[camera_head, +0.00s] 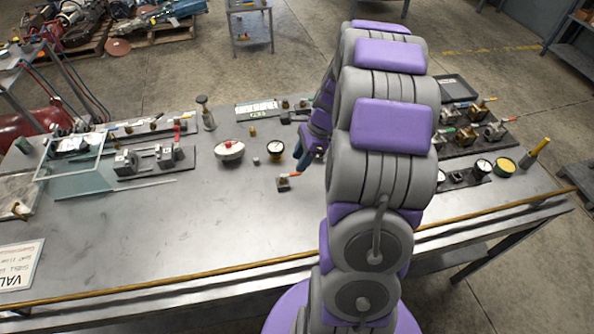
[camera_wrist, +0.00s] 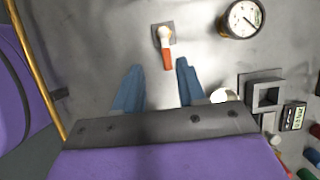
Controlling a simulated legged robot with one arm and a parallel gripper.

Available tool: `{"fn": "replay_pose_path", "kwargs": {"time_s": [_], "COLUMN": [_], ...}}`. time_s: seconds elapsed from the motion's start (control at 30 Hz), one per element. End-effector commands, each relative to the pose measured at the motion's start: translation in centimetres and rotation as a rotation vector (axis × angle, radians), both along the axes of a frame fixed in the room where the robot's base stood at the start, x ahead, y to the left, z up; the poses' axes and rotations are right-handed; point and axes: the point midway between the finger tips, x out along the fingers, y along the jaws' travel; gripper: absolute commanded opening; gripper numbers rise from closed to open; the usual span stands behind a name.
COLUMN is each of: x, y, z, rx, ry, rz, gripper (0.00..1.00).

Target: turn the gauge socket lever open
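The gauge socket lever has an orange-red handle (camera_wrist: 167,59) on a pale pivot over a small dark square base (camera_wrist: 157,36). In the head view the small base (camera_head: 283,184) with its orange handle (camera_head: 294,174) sits on the metal bench, just left of my arm. My gripper (camera_wrist: 158,82) is open, with its two blue-grey fingers apart. In the wrist view the handle's end lies between and slightly beyond the fingertips, with no visible contact. In the head view my gripper (camera_head: 308,160) is partly hidden by my arm.
A round gauge (camera_wrist: 243,18) stands right of the lever in the wrist view; it appears in the head view (camera_head: 275,149). Grey blocks (camera_wrist: 264,96) lie right of my gripper. A red-topped round item (camera_head: 229,150) stands farther left. The front-left bench is mostly clear.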

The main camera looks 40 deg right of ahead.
Motion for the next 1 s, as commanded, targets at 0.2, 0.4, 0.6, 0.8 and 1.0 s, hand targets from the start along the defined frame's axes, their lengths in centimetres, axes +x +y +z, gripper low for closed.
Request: {"fn": "replay_pose_path", "kwargs": {"time_s": [0.2, 0.4, 0.6, 0.8, 1.0], "x": [0.7, 0.9, 1.0, 1.0, 0.9], "y": [-0.5, 0.0, 1.5, 1.4, 0.2], "z": [-4.1, -5.5, -5.4, -5.4, -5.7], "rx": [0.018, 0.018, 0.004, 0.004, 0.018], "ry": [0.0, -0.001, -0.001, -0.001, 0.0], "rz": [-0.001, -0.001, -0.001, -0.001, -0.002], "gripper": [0.4, 0.4, 0.4, 0.34, 0.15]}}
